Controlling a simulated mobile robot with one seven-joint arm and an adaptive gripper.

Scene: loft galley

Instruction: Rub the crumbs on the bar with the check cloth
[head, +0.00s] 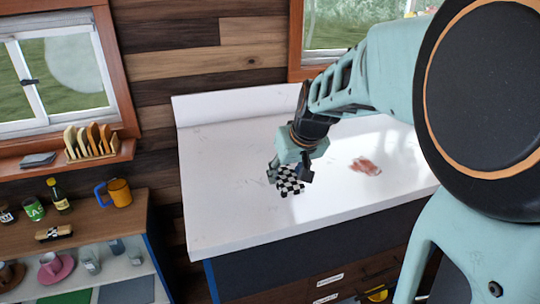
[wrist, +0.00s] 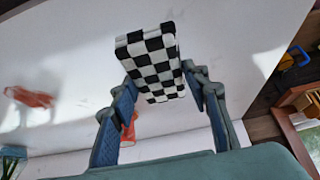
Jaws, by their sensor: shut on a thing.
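The black-and-white check cloth (head: 290,183) is a folded block between the fingers of my gripper (head: 290,172), which is shut on it. In the wrist view the cloth (wrist: 152,62) sticks out past the fingertips (wrist: 160,84). It is over the white bar (head: 225,215), left of its middle; I cannot tell whether it touches the top. A reddish patch of crumbs (head: 365,166) lies on the bar, to the right of the cloth and apart from it. The patch also shows at the left of the wrist view (wrist: 28,97).
A low shelf unit (head: 140,218) with an orange mug (head: 118,192), bottles and cups stands left of the bar. A toast rack (head: 88,141) is on the window sill. The bar top between cloth and crumbs is clear. A small red thing (wrist: 129,130) shows between my fingers.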

